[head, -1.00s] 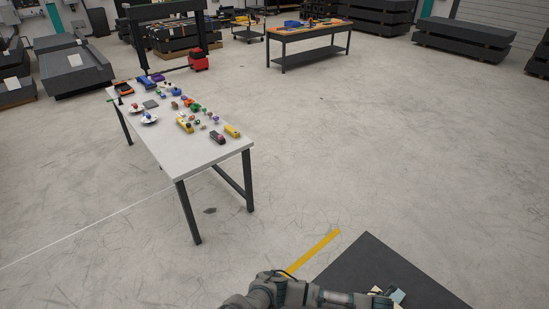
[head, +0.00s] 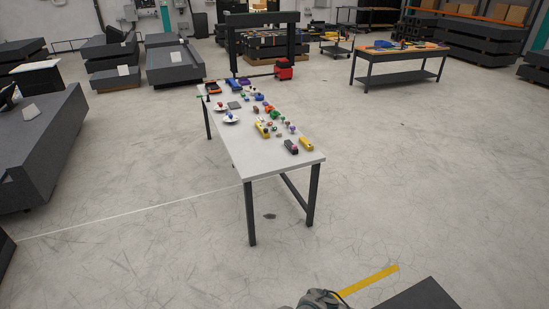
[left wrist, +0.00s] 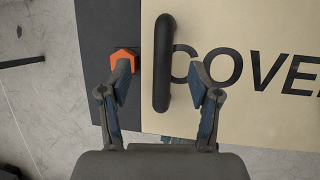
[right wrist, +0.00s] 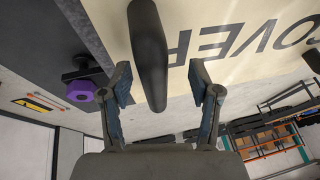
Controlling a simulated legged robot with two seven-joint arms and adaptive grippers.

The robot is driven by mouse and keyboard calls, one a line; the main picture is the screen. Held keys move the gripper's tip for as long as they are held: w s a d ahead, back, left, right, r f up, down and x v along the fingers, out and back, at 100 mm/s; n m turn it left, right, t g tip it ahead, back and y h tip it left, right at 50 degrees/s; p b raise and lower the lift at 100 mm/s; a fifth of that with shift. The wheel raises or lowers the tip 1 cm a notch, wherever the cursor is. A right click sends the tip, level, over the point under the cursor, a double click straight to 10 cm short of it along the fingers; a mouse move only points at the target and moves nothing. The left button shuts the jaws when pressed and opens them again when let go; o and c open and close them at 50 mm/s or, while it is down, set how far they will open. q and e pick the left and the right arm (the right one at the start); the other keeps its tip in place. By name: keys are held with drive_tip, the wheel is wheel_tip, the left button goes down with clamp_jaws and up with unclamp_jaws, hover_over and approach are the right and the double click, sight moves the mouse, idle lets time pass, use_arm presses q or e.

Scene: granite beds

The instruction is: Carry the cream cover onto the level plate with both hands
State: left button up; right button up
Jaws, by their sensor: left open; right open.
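The cream cover (left wrist: 235,75) shows in the left wrist view, with black lettering and a black bar handle (left wrist: 163,45) near its left edge. My left gripper (left wrist: 161,80) is open, with its fingertips on either side of the handle's lower end. In the right wrist view the cover (right wrist: 215,25) has another black handle (right wrist: 148,45). My right gripper (right wrist: 161,82) is open, with that handle's end between its fingertips. Neither handle is gripped. The cover and both grippers are out of the head view. I cannot tell which surface is the level plate.
An orange hexagonal knob (left wrist: 125,60) lies beside the cover on a dark surface; a purple knob (right wrist: 80,90) shows in the right wrist view. A white table (head: 265,155) holds many small items. Dark granite beds (head: 40,150) stand left.

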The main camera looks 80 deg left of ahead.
drive_tip(key=shift+r, duration=0.25)
drive_tip(key=shift+s+d+r, duration=0.35)
drive_tip(key=shift+d+r, duration=0.35)
drive_tip(key=shift+d, duration=0.15)
drive_tip(key=shift+s+d+r, duration=0.15)
drive_tip(key=shift+d+r, duration=0.05)
drive_tip(key=shift+r, duration=0.2)
drive_tip(key=shift+s+a+r, duration=0.2)
drive_tip(key=shift+r, duration=0.3)
drive_tip(key=shift+s+a+r, duration=0.15)
drive_tip(key=shift+a+r, duration=0.05)
drive_tip(key=shift+r, duration=0.3)
use_arm(q)
drive_tip(key=shift+d+r, duration=0.1)
drive_tip(key=shift+d, duration=0.5)
use_arm(e)
drive_tip(key=shift+s+d+r, duration=0.2)
drive_tip(key=shift+d+r, duration=0.2)
drive_tip(key=shift+r, duration=0.05)
drive_tip(key=shift+s+d+r, duration=0.2)
drive_tip(key=shift+d+r, duration=0.2)
drive_tip(key=shift+r, duration=0.05)
use_arm(q)
drive_tip(key=shift+a, duration=0.1)
use_arm(e)
drive_tip(key=shift+a, duration=0.1)
